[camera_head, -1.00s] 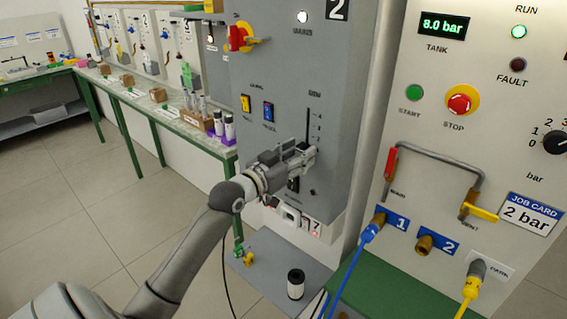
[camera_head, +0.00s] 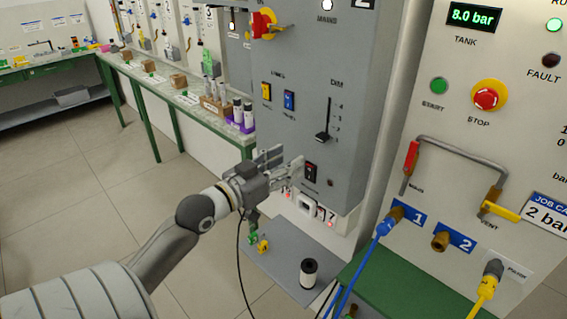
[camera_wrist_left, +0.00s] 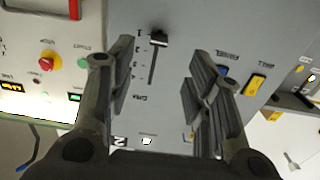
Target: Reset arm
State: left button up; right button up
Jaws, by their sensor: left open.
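My left gripper (camera_head: 288,167) is in front of the lower part of the grey control panel (camera_head: 345,60) in the head view. Its fingers are apart with nothing between them. In the left wrist view the two fingers (camera_wrist_left: 160,85) stand wide apart, with the panel face behind them. The slider knob (camera_head: 322,138) sits low in its slot, and shows also in the left wrist view (camera_wrist_left: 158,38). A black rocker switch (camera_head: 310,171) is just right of the fingertips. I cannot tell if they touch the panel. My right gripper is not in view.
A red-and-yellow rotary switch (camera_head: 266,25) is higher on the panel. The pressure panel (camera_head: 470,130) with hoses stands at right. A black-and-white cylinder (camera_head: 309,273) stands on a grey shelf (camera_head: 285,262) below. A long green-legged bench (camera_head: 175,105) runs behind left; floor there is clear.

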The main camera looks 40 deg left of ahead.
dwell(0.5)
pick_arm(q)
jog(key=w+a+f+n+g+y, duration=0.1)
jog(key=a+f+g, duration=0.15)
jog(key=f, duration=0.65)
jog(key=a+f+n+g+y, duration=0.1)
jog(key=a+f, duration=0.2)
jog(key=f, duration=0.7)
jog(key=s+d+f+g, duration=0.15)
jog(key=s+f, duration=0.25)
jog(key=f, duration=0.8)
jog(key=s+d+f+g, duration=0.1)
jog(key=s+f+g, duration=0.25)
jog(key=f, duration=0.95)
jog(key=s+d+f+g, duration=0.2)
jog(key=s+d+f, duration=0.2)
jog(key=s+f, duration=0.45)
jog(key=s+d+f+g, duration=0.2)
jog(key=s+d+f, duration=0.3)
jog(key=s+f, duration=0.3)
jog(key=s+d+f+m+g, duration=0.2)
jog(key=s+d+f, duration=0.2)
jog(key=s, duration=0.5)
jog(key=s+d+f+m+g, duration=0.1)
jog(key=s+d+f+g, duration=0.1)
jog(key=s+d+f, duration=0.3)
jog(key=s, duration=0.4)
jog(key=shift+f+m+h, duration=0.3)
jog(key=shift+m+h, duration=0.1)
